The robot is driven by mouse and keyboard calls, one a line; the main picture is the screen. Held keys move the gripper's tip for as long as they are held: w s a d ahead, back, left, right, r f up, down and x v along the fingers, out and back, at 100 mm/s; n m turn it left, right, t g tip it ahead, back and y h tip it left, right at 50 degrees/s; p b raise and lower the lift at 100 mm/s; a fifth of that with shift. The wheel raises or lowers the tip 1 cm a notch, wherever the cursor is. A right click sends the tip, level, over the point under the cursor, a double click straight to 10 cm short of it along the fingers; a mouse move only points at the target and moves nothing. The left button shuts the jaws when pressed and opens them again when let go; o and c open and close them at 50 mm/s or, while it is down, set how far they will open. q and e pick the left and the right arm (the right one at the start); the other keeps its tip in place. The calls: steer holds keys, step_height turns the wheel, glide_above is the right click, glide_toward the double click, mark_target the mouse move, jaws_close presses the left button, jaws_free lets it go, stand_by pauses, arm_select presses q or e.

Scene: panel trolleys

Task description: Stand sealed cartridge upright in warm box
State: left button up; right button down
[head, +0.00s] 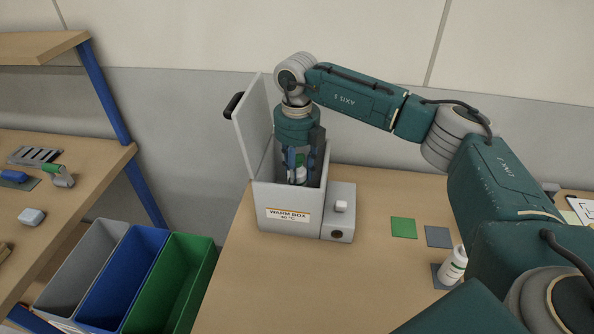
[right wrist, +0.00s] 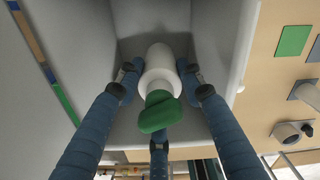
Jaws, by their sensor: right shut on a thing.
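The warm box (head: 287,205) is a light grey box with a "WARM BOX" label, standing on the table with its lid (head: 253,128) open at the left. My right gripper (head: 300,165) points down into its opening. It is shut on the sealed cartridge (head: 299,176), a white cylinder with a green cap, which also shows in the right wrist view (right wrist: 160,63). The cartridge looks roughly upright between the box walls. Whether its base touches the floor of the box cannot be told. My left gripper is out of view.
A control unit (head: 340,222) adjoins the box. Grey, blue and green bins (head: 190,285) stand left. The table's front middle is clear.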

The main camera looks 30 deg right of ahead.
mark_target(297, 155)
steer(key=shift+f+b, duration=0.9)
steer(key=shift+f, duration=0.65)
steer(key=shift+f+b, duration=0.4)
steer(key=shift+f, duration=0.25)
steer(key=c, duration=1)
jaws_free()
steer(key=shift+r, duration=0.1)
steer(key=shift+c, duration=0.2)
step_height(297, 155, up, 12)
